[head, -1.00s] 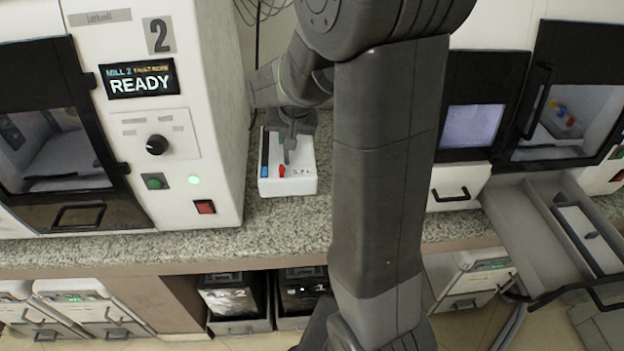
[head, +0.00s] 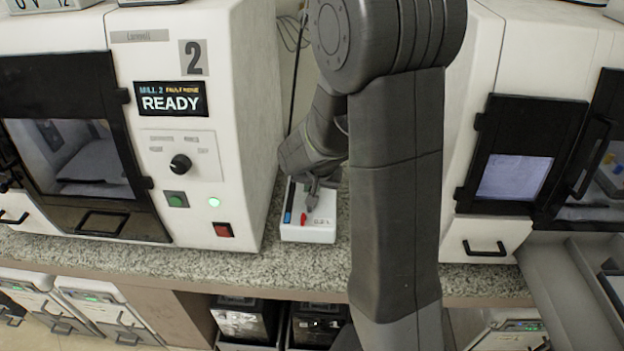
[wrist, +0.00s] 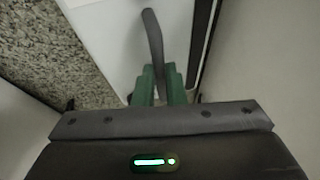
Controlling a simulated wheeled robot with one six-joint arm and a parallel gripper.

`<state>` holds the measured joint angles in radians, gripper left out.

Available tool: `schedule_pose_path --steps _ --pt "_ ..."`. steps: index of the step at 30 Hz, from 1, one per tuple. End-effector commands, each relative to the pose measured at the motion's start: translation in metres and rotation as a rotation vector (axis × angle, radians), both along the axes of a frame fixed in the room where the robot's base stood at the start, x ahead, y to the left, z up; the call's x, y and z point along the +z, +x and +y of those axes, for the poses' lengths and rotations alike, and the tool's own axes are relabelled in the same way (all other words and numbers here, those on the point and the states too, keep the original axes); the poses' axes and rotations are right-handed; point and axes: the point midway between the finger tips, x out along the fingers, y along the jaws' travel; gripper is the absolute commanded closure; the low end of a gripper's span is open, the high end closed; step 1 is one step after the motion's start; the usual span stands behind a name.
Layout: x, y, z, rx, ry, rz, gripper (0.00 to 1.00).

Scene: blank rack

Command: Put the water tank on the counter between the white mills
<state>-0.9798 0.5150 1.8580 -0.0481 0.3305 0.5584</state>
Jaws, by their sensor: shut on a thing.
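The water tank (head: 309,232) is a white box with a blue strip and a red piece on its top. In the head view it is upright at the counter (head: 240,268), in the gap just right of mill 2 (head: 232,120). I cannot tell whether its base touches the granite. My gripper (head: 312,190) is above it, shut on its dark handle. In the wrist view the green fingers (wrist: 160,88) close on the grey handle (wrist: 153,40) above the white top. My arm hides part of the tank's right and the counter there.
Mill 2 shows READY and stands close on the tank's left. Another white mill (head: 477,80) stands right of my arm, with an open drawer (head: 560,285) at far right. Dark bins (head: 245,322) sit below the counter. Speckled counter shows in front of the tank.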

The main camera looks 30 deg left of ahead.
Motion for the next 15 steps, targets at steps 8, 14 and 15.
schedule_pose_path --steps 8,14,15 --pt "-0.024 0.0 0.0 0.0 -0.001 0.0 1.0" --pt "-0.024 0.0 0.0 0.0 0.0 -0.001 1.0" --pt "-0.024 0.0 0.0 0.0 0.0 -0.001 1.0"
